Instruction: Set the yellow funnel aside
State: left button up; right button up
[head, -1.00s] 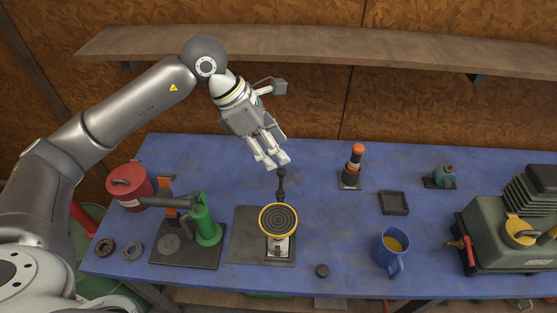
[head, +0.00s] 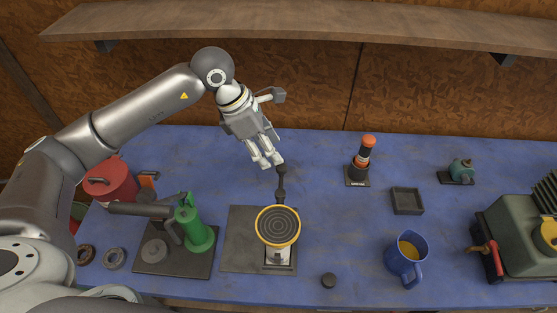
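A yellow-rimmed round piece with a dark ringed top (head: 278,226) stands over a pale metal body on a dark mat (head: 240,247). A yellow part (head: 549,234) also shows on the dark green machine, cut off by the right edge. I cannot tell for certain which of these is the funnel. My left gripper (head: 266,163) points down above and behind the yellow-rimmed piece, close to the top of a black upright rod (head: 281,184). It appears to hold nothing, and the gap between its fingers is unclear. My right gripper is out of view.
A green bottle-shaped tool (head: 196,228) and red can (head: 111,183) stand left. A blue jug (head: 406,258), black tray (head: 407,201), orange-topped post (head: 362,158) and dark green machine (head: 518,240) stand right.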

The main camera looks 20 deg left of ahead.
aim_at(281, 167)
pick_arm(q)
jog(key=p+x, duration=0.1)
jog(key=x, duration=0.5)
jog(key=shift+w+f+p, duration=0.15)
jog(key=shift+f+p, duration=0.1)
jog(key=shift+p, duration=0.15)
jog(key=shift+d+f, duration=0.15)
jog(key=shift+f, duration=0.05)
grip_shut()
